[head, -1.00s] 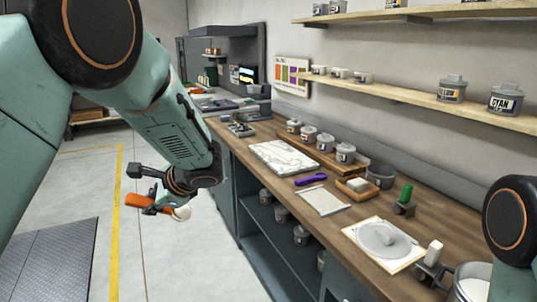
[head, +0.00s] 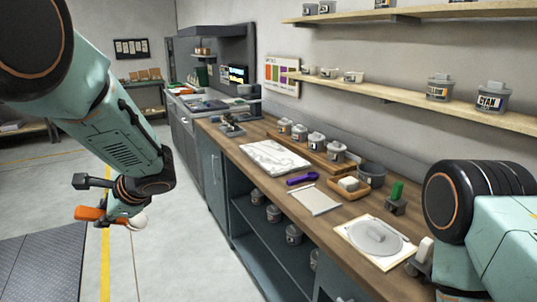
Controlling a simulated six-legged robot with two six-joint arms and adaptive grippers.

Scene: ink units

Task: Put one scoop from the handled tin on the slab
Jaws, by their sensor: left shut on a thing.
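My left gripper (head: 112,215) is shut on an orange-handled tool (head: 90,213) with a pale rounded end (head: 138,222). It holds the tool in the air over the floor, left of the counter and apart from it. A white, grey-veined slab (head: 276,157) lies flat on the counter, its top looking bare. Several lidded grey tins (head: 316,140) stand in a row behind it. A plain grey tin (head: 371,174) stands at the right end of that row. I cannot tell which tin has the handle. My right arm shows at the right, but its gripper is out of view.
A purple tool (head: 301,179) and a pale sheet (head: 315,200) lie right of the slab. A small wooden tray (head: 350,187), a green-topped holder (head: 396,197) and a round grey disc on a pale board (head: 348,236) stand farther right. Open floor is left of the counter.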

